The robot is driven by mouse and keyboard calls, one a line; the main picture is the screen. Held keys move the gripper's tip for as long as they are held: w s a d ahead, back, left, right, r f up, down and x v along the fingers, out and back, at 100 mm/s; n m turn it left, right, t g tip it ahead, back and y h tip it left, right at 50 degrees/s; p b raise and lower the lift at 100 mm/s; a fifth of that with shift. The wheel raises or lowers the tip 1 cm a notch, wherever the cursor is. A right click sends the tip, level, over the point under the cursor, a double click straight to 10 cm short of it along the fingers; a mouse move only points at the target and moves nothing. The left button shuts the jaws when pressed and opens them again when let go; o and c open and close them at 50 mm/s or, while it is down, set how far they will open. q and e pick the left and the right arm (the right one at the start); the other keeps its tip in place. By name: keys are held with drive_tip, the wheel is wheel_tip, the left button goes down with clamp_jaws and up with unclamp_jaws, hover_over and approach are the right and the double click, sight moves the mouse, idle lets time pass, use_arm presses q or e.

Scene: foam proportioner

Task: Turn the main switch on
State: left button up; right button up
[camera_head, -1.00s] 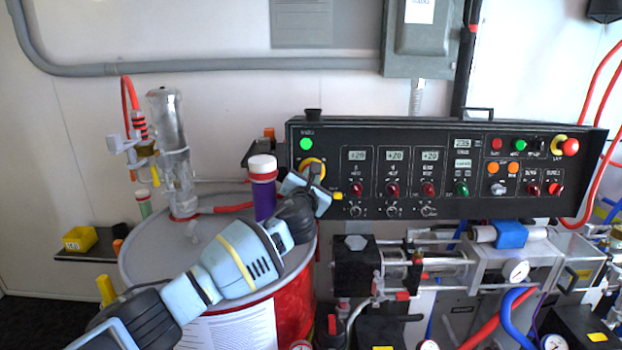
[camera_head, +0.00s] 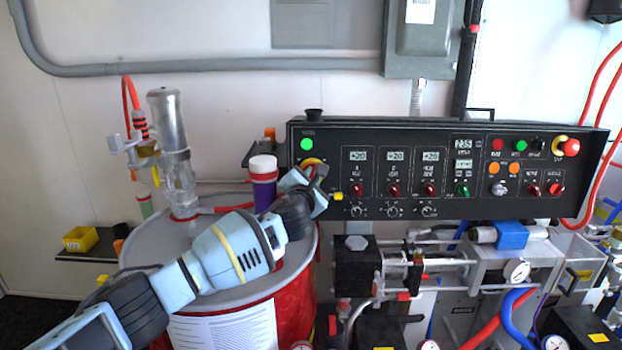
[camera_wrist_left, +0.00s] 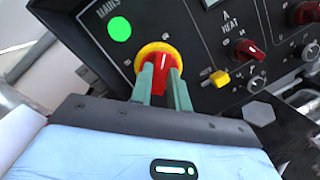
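The main switch is a red handle on a round yellow plate at the left end of the black control panel. In the left wrist view the switch (camera_wrist_left: 160,62) sits just below a green lamp (camera_wrist_left: 119,29) marked MAINS. My left gripper (camera_wrist_left: 162,80) has one greenish finger on each side of the red handle, and both appear to press on it. In the head view the yellow plate of the switch (camera_head: 311,162) is partly hidden behind my left gripper (camera_head: 318,174). The green lamp (camera_head: 306,144) looks bright. My right gripper is not in view.
A red drum (camera_head: 291,305) with a grey lid stands below my left arm. A purple bottle (camera_head: 264,192) with a white cap is close beside the gripper. A yellow knob (camera_wrist_left: 219,78) and red dials (camera_wrist_left: 247,50) lie right of the switch. Pumps and hoses fill the lower right.

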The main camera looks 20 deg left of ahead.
use_arm(q)
drive_tip(key=o, duration=0.4)
drive_tip(key=shift+o, duration=0.2)
drive_tip(key=shift+s, duration=0.1)
drive_tip(key=s, duration=0.7)
drive_tip(key=shift+s+d, duration=0.35)
